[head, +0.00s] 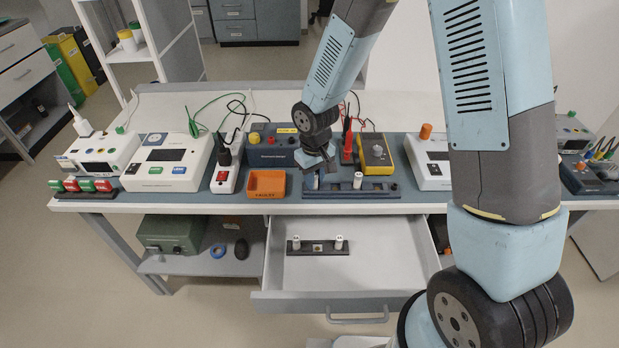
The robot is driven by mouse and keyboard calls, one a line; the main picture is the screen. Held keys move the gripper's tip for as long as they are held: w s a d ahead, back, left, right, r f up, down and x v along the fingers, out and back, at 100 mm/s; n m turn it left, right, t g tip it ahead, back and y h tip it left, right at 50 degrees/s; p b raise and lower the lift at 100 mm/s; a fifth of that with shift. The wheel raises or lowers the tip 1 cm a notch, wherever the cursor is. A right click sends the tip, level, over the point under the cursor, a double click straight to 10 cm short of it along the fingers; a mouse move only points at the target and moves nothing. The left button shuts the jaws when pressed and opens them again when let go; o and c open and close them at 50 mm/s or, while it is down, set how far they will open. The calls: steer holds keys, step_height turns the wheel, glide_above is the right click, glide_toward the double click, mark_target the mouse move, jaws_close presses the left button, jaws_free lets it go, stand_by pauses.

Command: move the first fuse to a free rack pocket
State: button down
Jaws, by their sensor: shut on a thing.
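My gripper (317,170) is low over the left part of a dark rack (382,190) on the bench. It is shut on a small pale fuse (316,182), which shows just below the fingers at the rack. The view is too small to tell whether this fuse is seated in a pocket. Another white fuse (358,180) stands upright in the rack to the right. In the open drawer, a dark holder (317,251) has one white fuse (297,243) at its left end and another (339,242) at its right end.
An orange bin (266,183) sits left of the rack, and a yellow meter (376,154) stands behind it. The open drawer (385,258) juts out below the bench's front edge. White devices and cables line the bench. The drawer's front floor is clear.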

steer(key=c, duration=0.9)
jaws_free()
steer(key=shift+r, duration=0.1)
step_height(320, 180, up, 14)
steer(key=shift+f, duration=0.2)
steer(key=s+d+r+m+t, duration=0.1)
steer(key=s+d+r+m, duration=0.1)
steer(key=d+r, duration=0.5)
steer(key=s+d+r+m+t, duration=0.1)
steer(key=s+d+r+t, duration=0.1)
steer(key=d+r, duration=0.5)
steer(key=s+d+r+m+t, duration=0.2)
steer(key=s+d+r+m, duration=0.2)
steer(key=s+d+r, duration=0.4)
steer(key=s+d, duration=0.3)
steer(key=s, duration=0.1)
steer(key=shift+s+d+t, duration=0.3)
steer(key=shift+s, duration=0.05)
